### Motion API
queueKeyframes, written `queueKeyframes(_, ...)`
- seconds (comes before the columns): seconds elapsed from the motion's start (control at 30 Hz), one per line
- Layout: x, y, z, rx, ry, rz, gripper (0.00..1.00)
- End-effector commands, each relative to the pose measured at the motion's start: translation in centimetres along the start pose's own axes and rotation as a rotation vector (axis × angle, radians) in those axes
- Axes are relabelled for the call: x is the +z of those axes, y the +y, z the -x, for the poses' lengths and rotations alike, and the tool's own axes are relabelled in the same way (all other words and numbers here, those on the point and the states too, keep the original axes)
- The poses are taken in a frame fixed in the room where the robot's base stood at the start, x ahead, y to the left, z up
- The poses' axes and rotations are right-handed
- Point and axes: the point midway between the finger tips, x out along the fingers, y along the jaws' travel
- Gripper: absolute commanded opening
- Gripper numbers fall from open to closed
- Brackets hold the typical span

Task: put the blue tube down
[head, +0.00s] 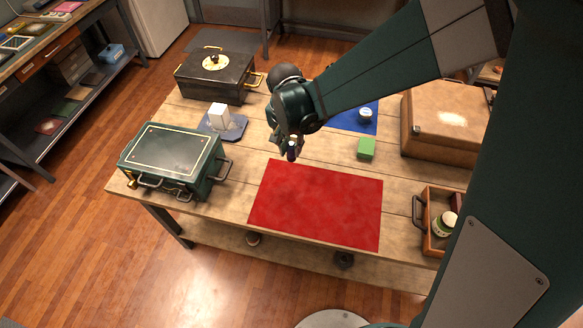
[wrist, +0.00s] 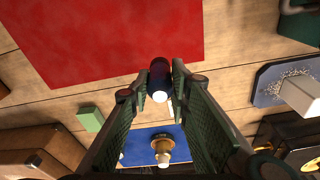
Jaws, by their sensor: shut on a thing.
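My gripper (head: 288,141) is shut on the blue tube (wrist: 159,75), a small dark blue cylinder with a pale end. In the wrist view the tube sits between the two fingertips (wrist: 157,88). In the head view only a dark bit of the tube (head: 292,154) shows below the fingers. The gripper is over the wooden table (head: 225,200), just behind the back edge of the red mat (head: 315,203). The tube's height above the table is hard to tell, and the fingers hide part of it.
A green block (head: 366,148) and a blue mat (head: 350,121) with a small round item (head: 365,115) lie behind. A green chest (head: 172,160), black box (head: 216,80), white block on a slate pad (head: 219,117), brown case (head: 445,120) and wooden tray (head: 427,243) surround them. The red mat is bare.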

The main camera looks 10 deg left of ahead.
Motion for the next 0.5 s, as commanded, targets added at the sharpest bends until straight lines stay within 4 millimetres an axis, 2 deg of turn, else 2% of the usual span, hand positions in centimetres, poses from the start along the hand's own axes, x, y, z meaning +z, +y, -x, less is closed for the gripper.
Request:
queueKeyframes(0.3,0.4,0.0,-3.8,0.0,0.0,0.0,0.13)
queueKeyframes(0.5,0.6,0.0,-5.0,0.0,0.0,0.0,0.13)
